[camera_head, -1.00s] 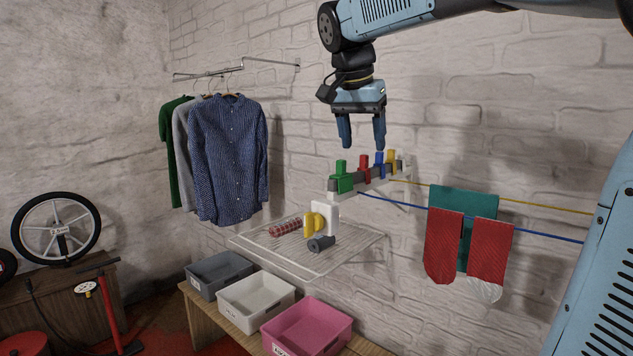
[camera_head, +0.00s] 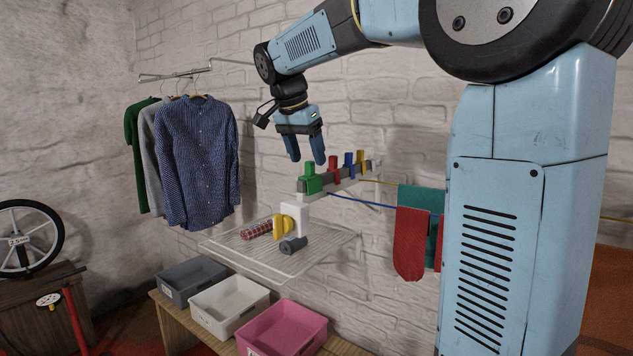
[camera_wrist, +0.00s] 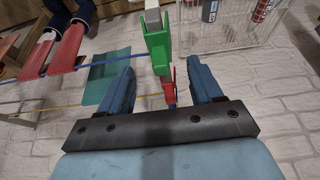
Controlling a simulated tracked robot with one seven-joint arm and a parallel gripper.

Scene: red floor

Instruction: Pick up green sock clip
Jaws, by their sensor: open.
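The green sock clip (camera_head: 312,180) sits at the left front end of a grey and white rail (camera_head: 345,181) on the wall. Red (camera_head: 334,168), blue (camera_head: 348,160) and yellow (camera_head: 360,158) clips stand behind it along the rail. My gripper (camera_head: 307,163) is open and empty, just above the green clip in the head view, fingers pointing down. In the wrist view the green clip (camera_wrist: 157,45) lies beyond the open fingertips, roughly between them and apart from them. The red clip (camera_wrist: 168,82) shows nearer, between the fingers (camera_wrist: 160,85).
Blue and yellow lines run right from the rail, with red socks (camera_head: 411,243) and a teal cloth (camera_head: 428,200) hanging. Below is a wire shelf (camera_head: 265,262) with several items. Grey, white and pink bins (camera_head: 282,330) stand lower. Shirts (camera_head: 197,160) hang at left.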

